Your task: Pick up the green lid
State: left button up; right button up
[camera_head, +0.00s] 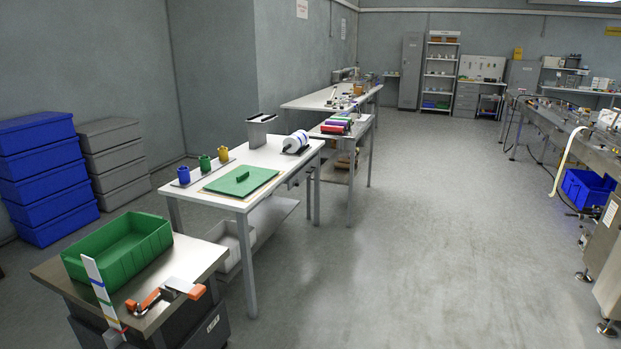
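A flat green rectangular panel (225,182) lies on the white table in the left middle of the head view. A short raised dark green bar, like a handle, sits at its middle; this panel looks like the green lid. An open green bin (118,262) stands on the small metal-topped cart at the lower left, its inside looking empty. Neither of my grippers shows in the head view.
Blue, green and yellow cups (204,163) stand in a row behind the panel. A white roll (296,141) and a grey metal holder (261,130) stand farther back on the table. An orange-and-grey tool (168,291) lies on the cart. The floor to the right is clear.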

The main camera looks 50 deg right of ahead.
aim_at(239, 181)
jog(key=z, duration=1.25)
jog(key=i+l, duration=0.15)
jog(key=i, duration=0.55)
jog(key=i+l, duration=0.1)
jog(key=i, duration=0.55)
jog(key=i+l, duration=0.15)
jog(key=i, duration=0.55)
